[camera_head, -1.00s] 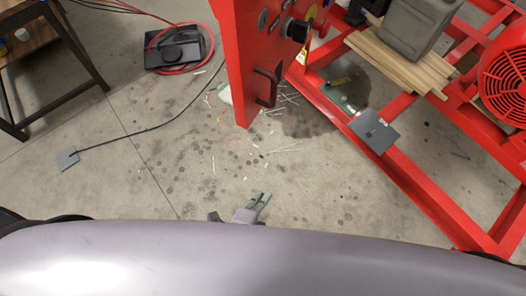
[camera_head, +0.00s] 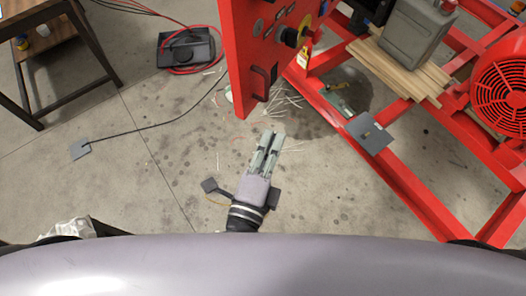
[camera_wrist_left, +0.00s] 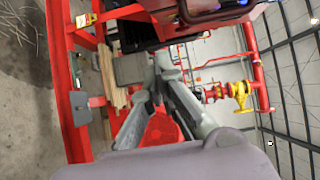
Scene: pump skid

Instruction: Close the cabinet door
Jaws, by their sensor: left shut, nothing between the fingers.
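The red cabinet door (camera_head: 240,50) stands at the top middle of the head view, seen nearly edge-on. Its right-hand face carries a dark handle (camera_head: 263,82) near the lower end and knobs higher up. My left gripper (camera_head: 273,136) is below the door in the head view, pointing up toward it. Its fingers are together and hold nothing, and a gap shows between it and the handle. The fingers also show in the left wrist view (camera_wrist_left: 160,65), in front of the skid. I cannot make out the handle there. My right gripper is not in view.
The red skid frame (camera_head: 400,180) runs along the right, carrying wooden boards (camera_head: 400,65), a grey can (camera_head: 418,35) and a red round guard (camera_head: 502,85). A dark table (camera_head: 60,60) stands at left. Cables and thin debris lie on the floor. Open floor surrounds my left gripper.

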